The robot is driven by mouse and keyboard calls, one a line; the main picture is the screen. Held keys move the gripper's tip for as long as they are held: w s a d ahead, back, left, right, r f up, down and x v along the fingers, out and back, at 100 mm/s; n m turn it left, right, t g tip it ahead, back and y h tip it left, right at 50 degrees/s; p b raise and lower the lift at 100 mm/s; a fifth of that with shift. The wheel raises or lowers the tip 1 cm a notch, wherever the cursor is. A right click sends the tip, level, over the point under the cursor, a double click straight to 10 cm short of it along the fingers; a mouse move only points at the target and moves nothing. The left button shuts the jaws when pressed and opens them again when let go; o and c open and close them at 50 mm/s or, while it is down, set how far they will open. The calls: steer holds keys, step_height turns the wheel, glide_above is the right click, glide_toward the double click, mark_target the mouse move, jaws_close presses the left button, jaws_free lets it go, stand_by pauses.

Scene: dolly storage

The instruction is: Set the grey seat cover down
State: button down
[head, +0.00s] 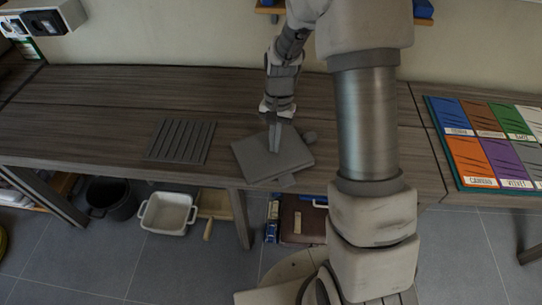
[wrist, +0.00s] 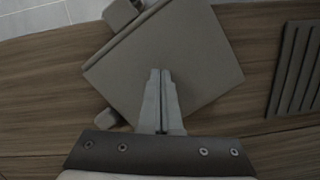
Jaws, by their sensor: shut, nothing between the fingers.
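The grey seat cover (head: 262,158) lies on the wooden bench, turned at an angle, near the bench's front edge. It also shows in the wrist view (wrist: 205,65) as a flat grey square with small grey pieces showing at its edges. My gripper (head: 275,150) points down over the cover, with its fingers together and nothing between them. In the wrist view the fingertips (wrist: 160,75) appear over the cover's face. I cannot tell whether they touch it.
A grey slatted panel (head: 181,141) lies on the bench to the left. A board of coloured panels (head: 483,145) is at the right. Below the bench are a black bucket (head: 112,199), a white tub (head: 168,213) and a brown case (head: 302,219). The far left of the bench is clear.

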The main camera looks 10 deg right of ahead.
mark_target(271, 163)
steer(key=s, duration=0.1)
steer(key=s+a, duration=0.1)
steer(key=s, duration=0.1)
steer(key=shift+a+f+b, duration=0.35)
steer(key=shift+a+b, duration=0.05)
steer(key=shift+f, duration=0.45)
steer(key=shift+f, duration=0.1)
steer(key=shift+d, duration=0.1)
steer(key=w+d, duration=0.1)
steer(key=w, duration=0.1)
steer(key=w+d+p, duration=0.1)
steer(key=w+d, duration=0.1)
steer(key=w, duration=0.1)
steer(key=w+d, duration=0.1)
steer(key=w, duration=0.1)
steer(key=shift+w+d+f+p, duration=0.1)
steer(key=shift+w+d+p, duration=0.05)
steer(key=shift+d+p, duration=0.15)
steer(key=shift+a, duration=0.1)
steer(key=shift+r+p, duration=0.75)
steer(key=shift+r, duration=0.05)
steer(key=w+d, duration=0.2)
steer(key=w, duration=0.1)
steer(key=w+d+p, duration=0.1)
steer(key=w+d, duration=0.1)
steer(key=w, duration=0.2)
steer(key=w+d, duration=0.2)
steer(key=w, duration=0.1)
steer(key=shift+w, duration=0.25)
